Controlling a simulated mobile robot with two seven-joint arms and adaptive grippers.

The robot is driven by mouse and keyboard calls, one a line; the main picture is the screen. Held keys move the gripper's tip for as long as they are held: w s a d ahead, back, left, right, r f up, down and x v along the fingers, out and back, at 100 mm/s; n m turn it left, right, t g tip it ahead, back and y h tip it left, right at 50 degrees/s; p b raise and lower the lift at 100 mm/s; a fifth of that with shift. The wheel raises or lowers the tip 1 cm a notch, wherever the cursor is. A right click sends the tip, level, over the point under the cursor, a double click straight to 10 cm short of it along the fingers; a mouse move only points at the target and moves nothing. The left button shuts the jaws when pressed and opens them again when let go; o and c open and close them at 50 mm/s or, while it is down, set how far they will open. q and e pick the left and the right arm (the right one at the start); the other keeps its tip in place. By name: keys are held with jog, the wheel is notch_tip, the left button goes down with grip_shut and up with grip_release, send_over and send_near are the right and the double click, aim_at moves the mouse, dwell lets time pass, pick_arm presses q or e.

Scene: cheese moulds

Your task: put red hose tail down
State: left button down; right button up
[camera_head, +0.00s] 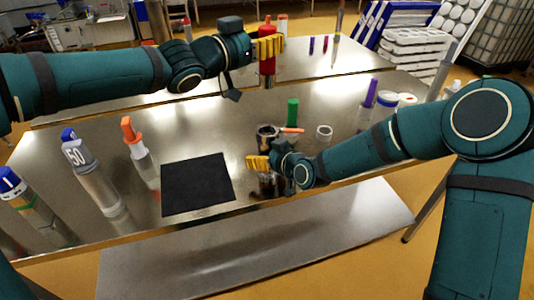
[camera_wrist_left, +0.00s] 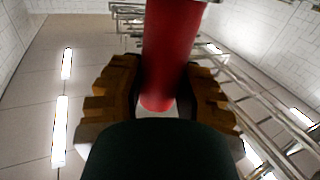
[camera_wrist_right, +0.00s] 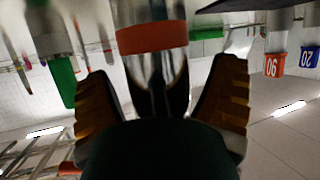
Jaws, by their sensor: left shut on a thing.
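The red hose tail (camera_head: 267,64) is upright in my left gripper (camera_head: 268,48), above the far part of the steel table. In the left wrist view the red hose tail (camera_wrist_left: 168,50) runs between the two yellow fingers, which are shut on it. My right gripper (camera_head: 258,163) is low over the near part of the table, by a shiny metal piece (camera_head: 267,133). In the right wrist view a metal piece with an orange-red band (camera_wrist_right: 152,37) stands between the spread fingers, with gaps at both sides. The right gripper looks open.
A black mat (camera_head: 197,185) lies on the near table (camera_head: 350,155). To its left stand clear cylinders with orange (camera_head: 131,131) and blue (camera_head: 69,135) tops. A green piece (camera_head: 292,112), a white ring (camera_head: 324,132) and a purple piece (camera_head: 371,93) stand right of centre.

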jog(key=c, duration=1.1)
pick_arm(q)
jog(key=shift+w+f+m+g+h, duration=0.25)
jog(key=shift+f+m+g+h, duration=0.3)
jog(key=shift+f, duration=0.25)
jog(key=f+g, duration=0.1)
jog(key=f, duration=0.2)
jog(key=f+m+h, duration=0.1)
jog(key=f, duration=0.2)
jog(key=f+m+g, duration=0.1)
jog(key=f, duration=0.2)
jog(key=shift+s+f+g+h, duration=0.1)
jog(key=shift+s+g+h, duration=0.15)
jog(key=shift+g, duration=0.1)
jog(key=shift+f, duration=2.2)
jog(key=c, duration=0.7)
grip_release()
jog(key=shift+c, duration=0.2)
jog(key=shift+a, duration=0.1)
send_near(266, 88)
jog(key=f, duration=0.1)
jog(key=a+f, duration=0.1)
jog(key=f, duration=0.1)
jog(key=w+f, duration=0.1)
jog(key=f, duration=0.1)
jog(key=shift+a+f, duration=0.1)
jog(key=shift+a, duration=0.25)
